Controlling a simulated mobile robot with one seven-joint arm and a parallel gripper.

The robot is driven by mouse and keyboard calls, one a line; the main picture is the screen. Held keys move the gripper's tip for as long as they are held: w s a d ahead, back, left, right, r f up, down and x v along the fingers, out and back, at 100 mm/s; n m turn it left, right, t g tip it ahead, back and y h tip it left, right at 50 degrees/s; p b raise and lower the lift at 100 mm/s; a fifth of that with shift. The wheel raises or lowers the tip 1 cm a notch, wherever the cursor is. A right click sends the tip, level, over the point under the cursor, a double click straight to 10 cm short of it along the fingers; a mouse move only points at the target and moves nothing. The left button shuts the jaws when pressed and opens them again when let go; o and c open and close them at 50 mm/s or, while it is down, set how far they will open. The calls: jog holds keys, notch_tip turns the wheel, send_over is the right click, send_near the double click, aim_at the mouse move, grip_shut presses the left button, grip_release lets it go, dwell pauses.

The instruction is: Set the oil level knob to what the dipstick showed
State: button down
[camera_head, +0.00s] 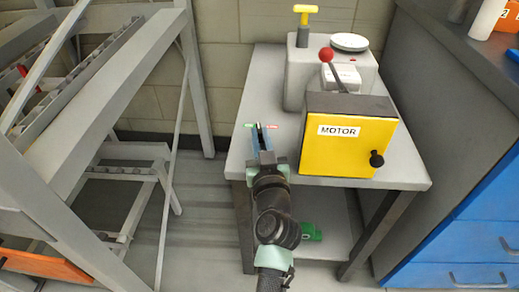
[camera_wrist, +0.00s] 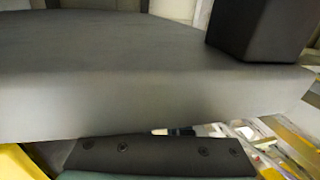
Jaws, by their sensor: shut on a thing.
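A yellow T-shaped handle (camera_head: 305,10) stands upright at the back left of a pale tank (camera_head: 298,88); it looks like the dipstick's handle, and any marks on it are hidden. A black knob (camera_head: 376,159) sits at the lower right of the yellow MOTOR box (camera_head: 335,155); no oil level label is readable. My gripper (camera_head: 262,127) is left of the box, above the table's left side, with its fingers close together. A thin piece with a green left end and a red right end (camera_head: 271,126) lies across the fingertips. The wrist view shows mostly a close grey surface (camera_wrist: 130,80).
A red-ball lever (camera_head: 326,56) rises behind the MOTOR box, with a white round disc (camera_head: 350,42) on the tank. A grey frame (camera_head: 120,75) stands at left, blue drawers (camera_head: 470,245) at right. A green object (camera_head: 311,232) lies on the lower shelf.

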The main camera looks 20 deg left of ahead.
jog(key=shift+r+n+y+b, duration=0.15)
jog(key=shift+n+y+b, duration=0.2)
jog(key=shift+b, duration=0.3)
jog(key=c, duration=0.9)
grip_release()
jog(key=shift+d, duration=0.1)
jog(key=shift+s+d, duration=0.15)
jog(key=shift+s, duration=0.15)
jog(key=p+v, duration=0.1)
jog(key=v, duration=1.1)
jog(key=shift+d, duration=0.2)
